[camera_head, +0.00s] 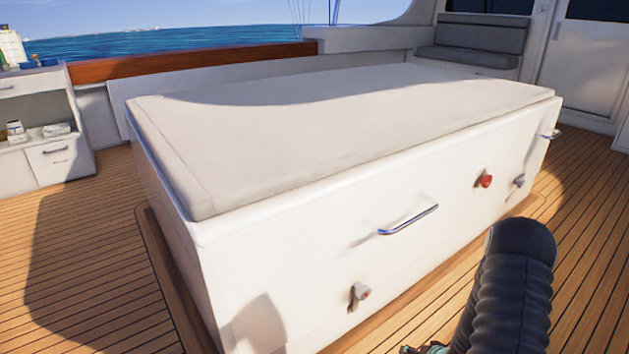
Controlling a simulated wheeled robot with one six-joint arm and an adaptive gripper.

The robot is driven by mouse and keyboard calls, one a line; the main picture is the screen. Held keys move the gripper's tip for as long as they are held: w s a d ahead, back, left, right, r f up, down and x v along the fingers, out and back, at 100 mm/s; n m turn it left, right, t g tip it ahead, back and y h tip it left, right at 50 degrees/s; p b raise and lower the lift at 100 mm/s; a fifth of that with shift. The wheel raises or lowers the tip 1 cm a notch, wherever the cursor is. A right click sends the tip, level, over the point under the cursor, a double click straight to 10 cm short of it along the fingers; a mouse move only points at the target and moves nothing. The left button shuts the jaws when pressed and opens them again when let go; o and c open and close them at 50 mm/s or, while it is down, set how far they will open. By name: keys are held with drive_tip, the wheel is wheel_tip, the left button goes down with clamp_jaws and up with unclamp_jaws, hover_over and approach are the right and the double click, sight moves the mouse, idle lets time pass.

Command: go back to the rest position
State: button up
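The engine hatch is a large white box (300,255) with a pale cushioned top (330,130), standing on the deck in the middle of the view. Its lid looks closed. A chrome handle (408,220) is on its front face. A dark ribbed part of my arm rises from the bottom edge at the right, in front of the deck. A small piece of dark and teal hardware shows at the bottom edge beside it, too cut off to identify. My gripper's fingers are not in view.
A red knob (485,180) and a small latch (358,295) stick out from the front face. A white cabinet (45,130) stands at the left, a grey seat (480,45) at the back right. Open teak deck (70,260) lies at the left.

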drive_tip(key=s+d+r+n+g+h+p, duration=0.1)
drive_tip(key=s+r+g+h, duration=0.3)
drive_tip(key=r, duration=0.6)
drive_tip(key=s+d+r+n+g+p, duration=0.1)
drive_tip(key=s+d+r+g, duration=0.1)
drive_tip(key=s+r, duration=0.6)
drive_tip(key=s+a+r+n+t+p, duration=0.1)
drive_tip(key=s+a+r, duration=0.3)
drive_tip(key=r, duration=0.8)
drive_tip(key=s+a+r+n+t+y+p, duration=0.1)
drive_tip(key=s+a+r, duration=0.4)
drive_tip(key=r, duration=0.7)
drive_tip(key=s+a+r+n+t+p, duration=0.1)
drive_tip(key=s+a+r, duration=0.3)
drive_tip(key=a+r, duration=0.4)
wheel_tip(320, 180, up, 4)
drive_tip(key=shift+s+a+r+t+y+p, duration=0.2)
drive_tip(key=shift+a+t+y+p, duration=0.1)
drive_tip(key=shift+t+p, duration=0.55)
